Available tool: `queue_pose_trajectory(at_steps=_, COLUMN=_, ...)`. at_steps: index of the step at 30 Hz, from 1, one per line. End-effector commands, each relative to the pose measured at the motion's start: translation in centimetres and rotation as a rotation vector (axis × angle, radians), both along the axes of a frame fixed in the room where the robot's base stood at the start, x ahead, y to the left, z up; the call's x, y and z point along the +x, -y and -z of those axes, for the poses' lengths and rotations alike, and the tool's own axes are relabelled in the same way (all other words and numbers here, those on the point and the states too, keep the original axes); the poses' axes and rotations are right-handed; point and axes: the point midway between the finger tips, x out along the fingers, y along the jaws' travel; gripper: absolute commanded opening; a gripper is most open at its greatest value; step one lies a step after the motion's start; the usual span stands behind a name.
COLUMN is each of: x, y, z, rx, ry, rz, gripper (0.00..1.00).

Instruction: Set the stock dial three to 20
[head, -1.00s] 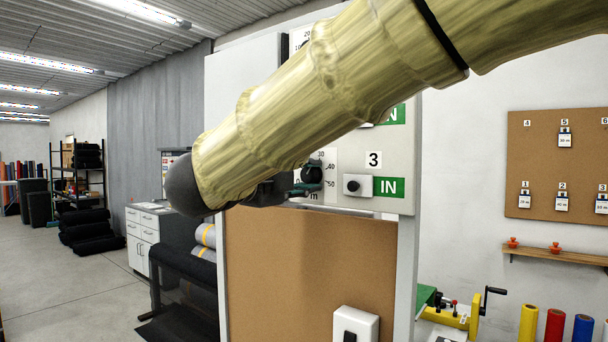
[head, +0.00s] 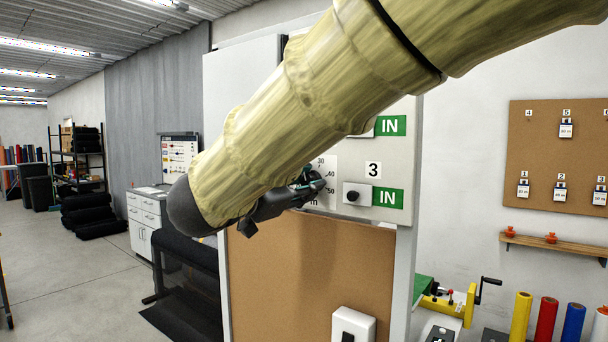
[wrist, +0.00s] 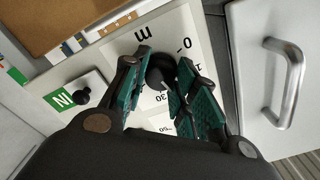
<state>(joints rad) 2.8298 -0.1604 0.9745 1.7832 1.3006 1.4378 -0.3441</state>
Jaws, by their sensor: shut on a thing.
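The stock dial three plate (head: 329,172) is white with black numbers and stands left of the "3" label (head: 373,169) on the grey panel. My arm hides its left part in the head view. In the wrist view the dial plate (wrist: 142,44) shows "m", "0" and part of the scale. The black dial knob (wrist: 159,70) sits between my fingers and has a pale mark on its lower side. Which number the mark points to is hard to tell. My gripper (wrist: 160,82) is shut on the knob, with a green-padded finger on each side. It also shows in the head view (head: 318,183).
Right of the dial are a black knob on a white box (head: 354,195) and a green "IN" sign (head: 388,198). Below is a brown board (head: 310,265) with a white switch box (head: 352,328). A cabinet door handle (wrist: 286,82) shows in the wrist view.

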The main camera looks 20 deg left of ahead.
Motion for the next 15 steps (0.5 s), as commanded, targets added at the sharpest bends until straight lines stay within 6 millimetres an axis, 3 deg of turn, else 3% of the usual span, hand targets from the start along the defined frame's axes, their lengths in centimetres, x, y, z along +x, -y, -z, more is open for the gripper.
queue_pose_trajectory(at_steps=15, x=-0.05, y=-0.09, z=0.30, rx=-0.116, ry=-0.045, rz=-0.001, gripper=0.04)
